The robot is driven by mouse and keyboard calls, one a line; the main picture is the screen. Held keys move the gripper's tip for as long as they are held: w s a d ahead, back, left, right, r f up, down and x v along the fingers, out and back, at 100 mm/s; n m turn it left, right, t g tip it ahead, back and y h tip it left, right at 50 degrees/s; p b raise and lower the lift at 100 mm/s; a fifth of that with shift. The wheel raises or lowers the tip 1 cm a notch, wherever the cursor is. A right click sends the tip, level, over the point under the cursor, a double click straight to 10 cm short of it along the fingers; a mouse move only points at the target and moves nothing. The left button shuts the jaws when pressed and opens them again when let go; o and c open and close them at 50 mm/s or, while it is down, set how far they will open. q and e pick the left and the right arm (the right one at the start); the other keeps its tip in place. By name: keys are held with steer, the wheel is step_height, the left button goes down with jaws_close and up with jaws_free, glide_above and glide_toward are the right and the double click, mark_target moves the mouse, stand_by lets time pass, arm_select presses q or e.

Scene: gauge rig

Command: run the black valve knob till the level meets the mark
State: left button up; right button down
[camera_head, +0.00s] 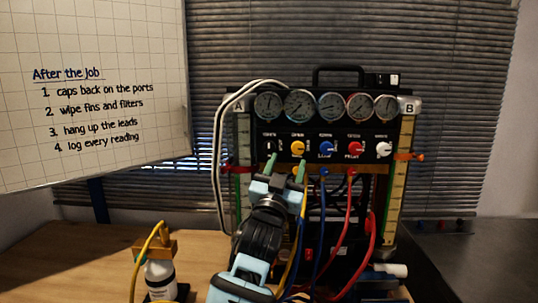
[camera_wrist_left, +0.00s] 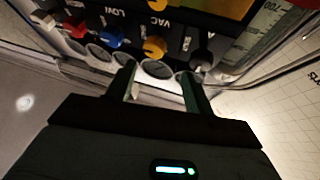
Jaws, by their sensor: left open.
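The black valve knob (camera_head: 269,147) is at the left end of the knob row on the gauge rig's panel. It also shows in the left wrist view (camera_wrist_left: 201,60), near one fingertip. My left gripper (camera_head: 287,165) is open and empty, its green fingertips just below the black and yellow knobs. In the left wrist view its fingers (camera_wrist_left: 158,88) stand apart with nothing between them. A sight column marked A (camera_head: 243,150) has a red marker (camera_head: 240,169); the level there is hard to read. Column B (camera_head: 393,190) has an orange marker (camera_head: 408,156). My right gripper is not in view.
Yellow (camera_head: 298,148), blue (camera_head: 326,148), red (camera_head: 354,148) and white (camera_head: 382,149) knobs sit close beside the black one. Several gauges are above. Blue and red hoses (camera_head: 348,215) hang below. A white bottle (camera_head: 160,275) stands on the table at left.

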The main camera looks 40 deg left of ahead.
mark_target(268, 149)
arm_select(q)
steer(key=s+a+n+g+y, duration=0.1)
steer(key=s+a+g+y, duration=0.1)
steer(key=y, duration=0.1)
steer(key=s+a+n+g+y, duration=0.1)
steer(key=s, duration=0.1)
steer(key=shift+a+f+n, duration=0.15)
steer(key=shift+f+n, duration=0.15)
steer(key=shift+f, duration=0.1)
steer(key=shift+r, duration=0.1)
steer(key=x, duration=0.6)
steer(key=shift+r+p, duration=0.1)
steer(key=shift+p, duration=0.2)
steer(key=shift+x, duration=0.8)
steer(key=shift+a, duration=0.1)
